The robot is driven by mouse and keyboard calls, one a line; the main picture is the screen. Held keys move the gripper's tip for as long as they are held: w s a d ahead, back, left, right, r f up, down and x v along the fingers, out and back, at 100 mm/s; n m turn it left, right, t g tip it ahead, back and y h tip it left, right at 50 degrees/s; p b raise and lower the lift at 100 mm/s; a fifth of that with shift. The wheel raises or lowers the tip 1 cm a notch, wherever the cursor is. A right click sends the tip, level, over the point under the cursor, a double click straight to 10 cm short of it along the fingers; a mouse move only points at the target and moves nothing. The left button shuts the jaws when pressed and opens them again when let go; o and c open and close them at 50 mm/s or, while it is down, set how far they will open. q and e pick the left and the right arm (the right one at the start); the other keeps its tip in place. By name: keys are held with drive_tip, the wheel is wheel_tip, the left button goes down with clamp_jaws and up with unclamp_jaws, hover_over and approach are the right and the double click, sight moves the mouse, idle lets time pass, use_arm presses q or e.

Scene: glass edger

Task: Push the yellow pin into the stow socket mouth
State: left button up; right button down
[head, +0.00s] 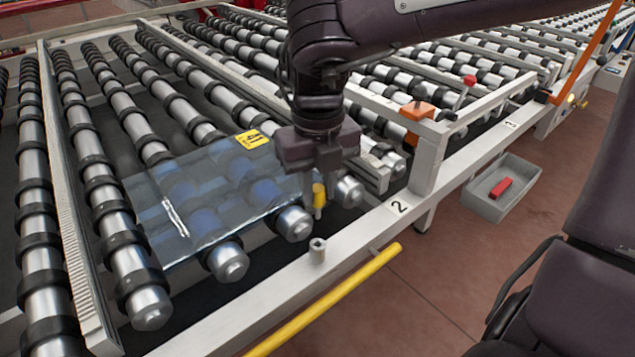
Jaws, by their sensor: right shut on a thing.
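My right gripper (321,176) points down near the middle of the head view, its arm coming in from the top right. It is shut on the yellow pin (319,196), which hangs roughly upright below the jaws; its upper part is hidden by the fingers. The stow socket (317,251) is a small grey upright post on the light front rail, lower in the picture than the pin. A visible gap separates the pin's lower end from the socket mouth. My left gripper is not in view.
A glass pane (215,190) with a yellow label (251,139) lies on the rollers left of the gripper. A yellow bar (330,300) runs along the front rail (370,228). A grey bin (515,185) with a red block (501,188) is at the right. An orange block (417,111) sits behind.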

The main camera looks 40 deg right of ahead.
sight(318, 213)
wheel_tip(318, 213, down, 5)
drive_tip(key=b, duration=0.3)
drive_tip(key=shift+f+b, duration=0.4)
drive_tip(key=shift+b, duration=0.1)
idle(0.7)
idle(0.6)
drive_tip(key=shift+f+b, duration=0.6)
drive_tip(key=shift+f, duration=0.25)
